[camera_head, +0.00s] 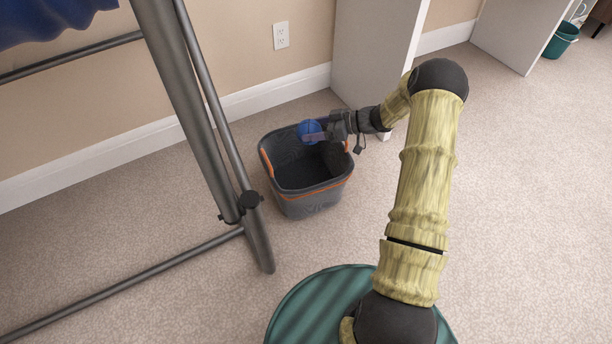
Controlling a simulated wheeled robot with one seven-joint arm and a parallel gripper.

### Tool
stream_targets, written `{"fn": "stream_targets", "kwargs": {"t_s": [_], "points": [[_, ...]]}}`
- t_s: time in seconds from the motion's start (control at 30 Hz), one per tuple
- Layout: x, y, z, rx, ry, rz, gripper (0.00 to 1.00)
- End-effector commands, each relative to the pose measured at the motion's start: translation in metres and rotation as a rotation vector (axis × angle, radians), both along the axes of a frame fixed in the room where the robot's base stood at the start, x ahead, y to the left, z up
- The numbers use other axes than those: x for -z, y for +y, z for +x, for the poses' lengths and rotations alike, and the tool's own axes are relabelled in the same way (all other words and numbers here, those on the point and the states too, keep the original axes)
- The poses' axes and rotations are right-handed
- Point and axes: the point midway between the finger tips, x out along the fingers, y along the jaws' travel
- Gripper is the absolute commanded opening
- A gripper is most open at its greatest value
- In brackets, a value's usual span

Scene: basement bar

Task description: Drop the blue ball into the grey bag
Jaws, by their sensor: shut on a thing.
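The blue ball (308,131) is between the fingers of my gripper (314,134), over the back part of the grey bag's opening. The gripper is shut on the ball and partly hides it. The grey bag (312,203) stands upright on the carpet, like an open dark basket with orange trim along its rim and sides. Its inside looks dark, and I see nothing lying in it. My gripper reaches in over its back right rim from the right. I cannot tell how high the ball is above the rim.
A metal frame with slanted legs (190,105) and a blue cloth (50,20) stands left of the bag. A white panel (372,50) rises behind my wrist. A wall with an outlet (281,35) is behind. A teal bucket (561,41) is far right. Carpet at right is clear.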

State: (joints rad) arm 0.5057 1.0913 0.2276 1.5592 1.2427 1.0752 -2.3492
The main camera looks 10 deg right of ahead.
Motion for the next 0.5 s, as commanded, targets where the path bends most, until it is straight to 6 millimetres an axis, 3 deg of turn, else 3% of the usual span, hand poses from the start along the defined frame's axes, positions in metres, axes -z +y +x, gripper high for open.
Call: {"fn": "stream_targets", "kwargs": {"t_s": [0.5], "points": [[0.051, 0.000, 0.000, 0.000, 0.000, 0.000, 0.49]]}}
